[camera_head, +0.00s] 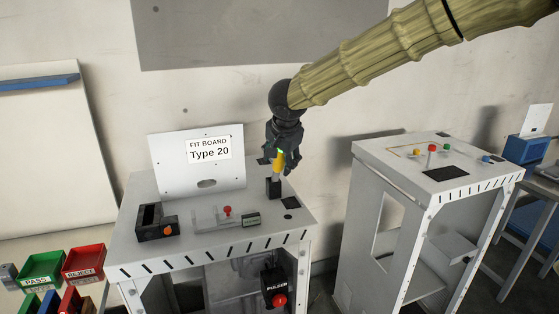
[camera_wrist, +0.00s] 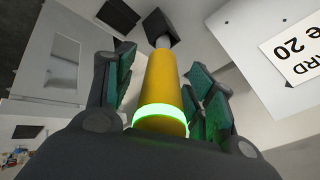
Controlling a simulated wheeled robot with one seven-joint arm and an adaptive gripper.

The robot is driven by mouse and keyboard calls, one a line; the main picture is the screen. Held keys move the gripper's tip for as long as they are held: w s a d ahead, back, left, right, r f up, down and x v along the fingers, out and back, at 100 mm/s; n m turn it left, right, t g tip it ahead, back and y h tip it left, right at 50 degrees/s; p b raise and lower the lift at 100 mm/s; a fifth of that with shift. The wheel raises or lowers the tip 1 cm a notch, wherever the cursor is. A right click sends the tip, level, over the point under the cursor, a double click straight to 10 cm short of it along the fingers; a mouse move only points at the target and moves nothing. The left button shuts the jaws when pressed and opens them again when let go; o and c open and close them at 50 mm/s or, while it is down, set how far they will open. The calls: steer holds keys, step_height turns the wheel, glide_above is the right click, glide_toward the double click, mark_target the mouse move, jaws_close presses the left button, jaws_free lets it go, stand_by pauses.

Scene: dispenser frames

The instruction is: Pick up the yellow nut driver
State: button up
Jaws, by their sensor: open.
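The yellow nut driver (camera_head: 278,162) stands upright in a black holder (camera_head: 273,188) on the fit board table. In the wrist view its yellow handle (camera_wrist: 161,85) lies between my fingers, with a glowing green ring at its near end. Its metal shaft runs into the dark holder (camera_wrist: 160,28). My gripper (camera_head: 283,150) points down over the handle from above. In the wrist view my gripper (camera_wrist: 163,92) is open, with a green-padded finger on each side of the handle. A narrow gap shows on the left; contact on the right is hard to tell.
The white table (camera_head: 200,252) carries a "Fit Board Type 20" panel (camera_head: 168,173), a black box (camera_head: 152,222), and a clear fixture with a red knob (camera_head: 227,211). A second white stand (camera_head: 385,160) is at right. Green and red bins (camera_head: 42,268) sit at lower left.

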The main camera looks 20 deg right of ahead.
steer(key=shift+c, duration=0.3)
jaws_close()
